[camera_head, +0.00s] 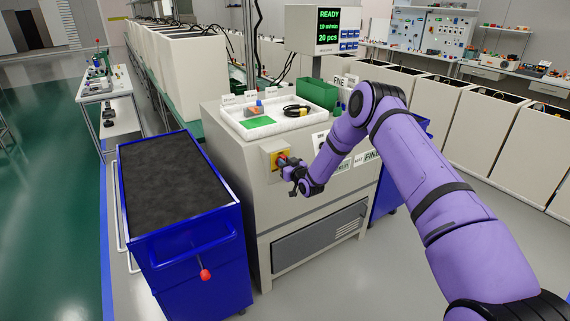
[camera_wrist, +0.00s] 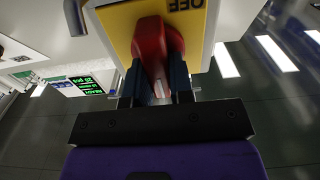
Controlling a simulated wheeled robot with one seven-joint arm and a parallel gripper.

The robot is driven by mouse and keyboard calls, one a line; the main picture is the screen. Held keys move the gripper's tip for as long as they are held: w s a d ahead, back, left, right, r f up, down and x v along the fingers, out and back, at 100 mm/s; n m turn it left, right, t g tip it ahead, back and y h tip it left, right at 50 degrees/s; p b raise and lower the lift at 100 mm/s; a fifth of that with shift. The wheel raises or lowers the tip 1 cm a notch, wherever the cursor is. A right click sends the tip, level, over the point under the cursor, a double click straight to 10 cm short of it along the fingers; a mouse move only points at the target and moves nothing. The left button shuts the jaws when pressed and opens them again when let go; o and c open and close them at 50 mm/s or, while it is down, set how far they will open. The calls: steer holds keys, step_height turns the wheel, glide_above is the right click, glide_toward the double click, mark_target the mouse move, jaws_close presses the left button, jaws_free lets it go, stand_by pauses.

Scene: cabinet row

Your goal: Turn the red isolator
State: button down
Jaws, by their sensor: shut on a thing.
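The red isolator (camera_wrist: 150,38) is a red handle on a yellow plate (camera_wrist: 118,22) marked "OFF" in the wrist view, where the picture is tilted. In the head view the red isolator (camera_head: 282,159) sits on its yellow plate (camera_head: 268,160) at the left end of the beige cabinet's front. My gripper (camera_wrist: 160,92) is shut on the red handle, with one dark finger on each side of it. In the head view my gripper (camera_head: 288,168) is at the isolator and partly covers it.
A blue cart (camera_head: 180,255) with a dark top and a red-knobbed lever (camera_head: 205,274) stands left of the beige cabinet (camera_head: 262,215). A white tray (camera_head: 240,131) with small items lies on the cabinet top. A screen (camera_head: 328,27) reading "READY" stands behind. Open floor lies left.

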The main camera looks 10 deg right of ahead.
steer(key=shift+a, duration=0.1)
steer(key=n, duration=0.4)
steer(key=shift+a, duration=0.15)
steer(key=n, duration=0.4)
steer(key=shift+s+a+f+n, duration=0.15)
steer(key=shift+a+n, duration=0.05)
steer(key=shift+n, duration=0.1)
steer(key=shift+a+f+n, duration=0.1)
steer(key=shift+f+n, duration=0.1)
steer(key=shift+n, duration=2.05)
steer(key=shift+f+n, duration=0.2)
steer(key=shift+n, duration=2.05)
steer(key=c, duration=1)
jaws_free()
